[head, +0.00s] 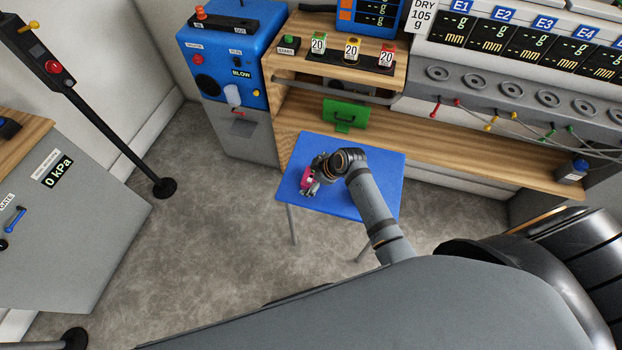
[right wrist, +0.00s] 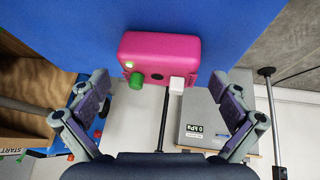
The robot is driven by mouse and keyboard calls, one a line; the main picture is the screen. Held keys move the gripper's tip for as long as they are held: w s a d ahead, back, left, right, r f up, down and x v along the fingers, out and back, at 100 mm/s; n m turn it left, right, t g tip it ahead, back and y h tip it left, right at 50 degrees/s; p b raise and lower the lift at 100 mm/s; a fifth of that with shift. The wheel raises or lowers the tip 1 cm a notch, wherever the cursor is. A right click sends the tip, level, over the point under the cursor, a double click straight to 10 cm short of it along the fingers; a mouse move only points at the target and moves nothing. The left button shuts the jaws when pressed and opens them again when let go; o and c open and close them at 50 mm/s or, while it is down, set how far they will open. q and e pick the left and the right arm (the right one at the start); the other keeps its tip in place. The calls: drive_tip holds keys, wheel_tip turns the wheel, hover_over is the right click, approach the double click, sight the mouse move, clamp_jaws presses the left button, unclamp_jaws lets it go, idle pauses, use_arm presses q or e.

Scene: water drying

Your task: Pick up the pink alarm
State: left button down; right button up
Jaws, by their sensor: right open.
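The pink alarm (head: 307,179) is on the blue table (head: 383,168), near its left side in the head view. In the right wrist view the alarm (right wrist: 160,52) is a rounded pink box with a green knob, a lit spot, a dark round spot and a white block. My right gripper (head: 313,187) is at the alarm and partly hides it in the head view. In the right wrist view its fingers (right wrist: 158,80) are spread wide, with the alarm ahead between their lines. Whether they touch it cannot be told. My left gripper is not in view.
A wooden bench (head: 440,139) with a green case (head: 344,115) stands behind the table. A blue blower machine (head: 228,65) is at the back left. A black post (head: 112,130) and a grey cabinet (head: 75,220) stand left. The floor between is clear.

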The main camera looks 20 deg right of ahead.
drive_tip(key=shift+c, duration=0.3)
drive_tip(key=c, duration=1.3)
drive_tip(key=shift+r, duration=0.1)
